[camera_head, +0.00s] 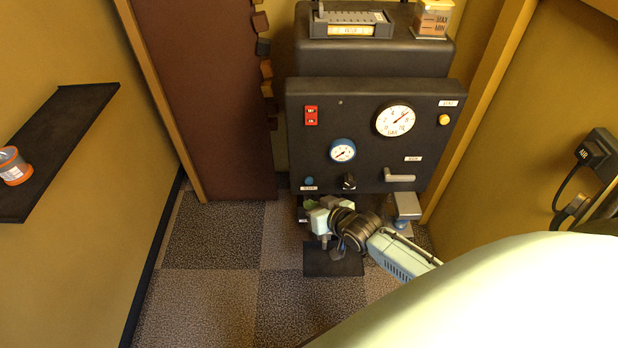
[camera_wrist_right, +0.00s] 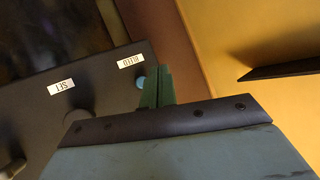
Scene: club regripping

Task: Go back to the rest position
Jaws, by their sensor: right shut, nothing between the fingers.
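My right gripper (camera_head: 309,204) is low in front of the dark machine panel (camera_head: 360,125), just under its lower edge, at the end of my pale green arm that comes in from the lower right. In the right wrist view its green fingers (camera_wrist_right: 157,88) are together with nothing between them. Behind the fingertips are a blue knob (camera_wrist_right: 140,82) and the panel labelled BLEED and SET. My left gripper is in neither view.
The panel carries two gauges, a red switch (camera_head: 311,116), a yellow button (camera_head: 444,120) and a grey lever handle (camera_head: 399,176). A dark shelf (camera_head: 70,130) with an orange-grey tin (camera_head: 13,167) is on the left wall. An air unit (camera_head: 597,150) hangs right.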

